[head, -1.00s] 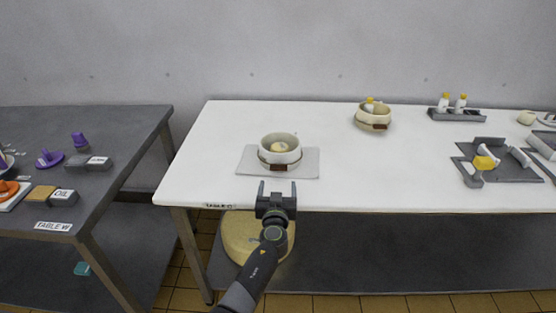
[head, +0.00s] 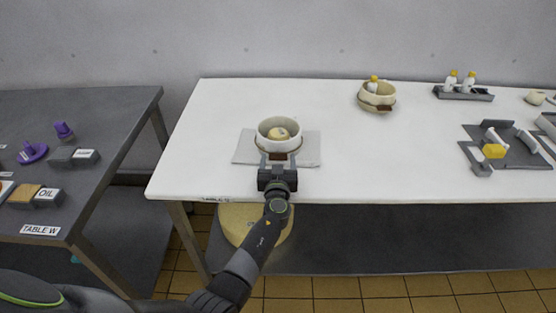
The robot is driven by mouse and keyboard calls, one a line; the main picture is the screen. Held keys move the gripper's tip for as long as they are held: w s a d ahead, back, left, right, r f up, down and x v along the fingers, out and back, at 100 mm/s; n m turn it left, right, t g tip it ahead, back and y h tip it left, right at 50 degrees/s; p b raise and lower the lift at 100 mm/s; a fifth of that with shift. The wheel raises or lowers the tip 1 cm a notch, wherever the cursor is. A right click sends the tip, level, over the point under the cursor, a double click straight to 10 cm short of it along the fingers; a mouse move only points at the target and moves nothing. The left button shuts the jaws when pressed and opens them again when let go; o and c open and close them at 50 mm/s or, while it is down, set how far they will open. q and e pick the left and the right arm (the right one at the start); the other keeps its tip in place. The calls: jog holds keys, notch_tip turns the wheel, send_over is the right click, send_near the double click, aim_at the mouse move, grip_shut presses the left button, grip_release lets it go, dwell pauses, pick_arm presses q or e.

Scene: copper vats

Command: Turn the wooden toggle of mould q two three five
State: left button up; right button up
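A cream round mould (head: 278,132) stands on a grey mat (head: 309,148) near the front left of the white table, with a yellowish lump (head: 280,134) inside. Its brown wooden toggle (head: 278,156) is on the front side, partly hidden by my gripper. My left gripper (head: 278,161) is open right at the toggle, one finger to each side of it; I cannot tell whether they touch it. A second cream mould (head: 376,98) with a brown toggle (head: 384,107) stands further back to the right. No mould number is readable. My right gripper is not in view.
A grey rack (head: 466,96) of bottles and a dark tray (head: 520,155) with a yellow piece lie to the right. Dark table W (head: 110,120) is at left. A round cream object (head: 240,222) sits below the table.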

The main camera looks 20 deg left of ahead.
pick_arm(q)
jog(key=c, duration=0.8)
jog(key=shift+f+m+b, duration=0.15)
jog(key=shift+m+b, duration=0.85)
jog(key=shift+d+m+b, duration=0.1)
jog(key=shift+m+b, duration=0.5)
jog(key=shift+m, duration=0.5)
jog(key=o, duration=1)
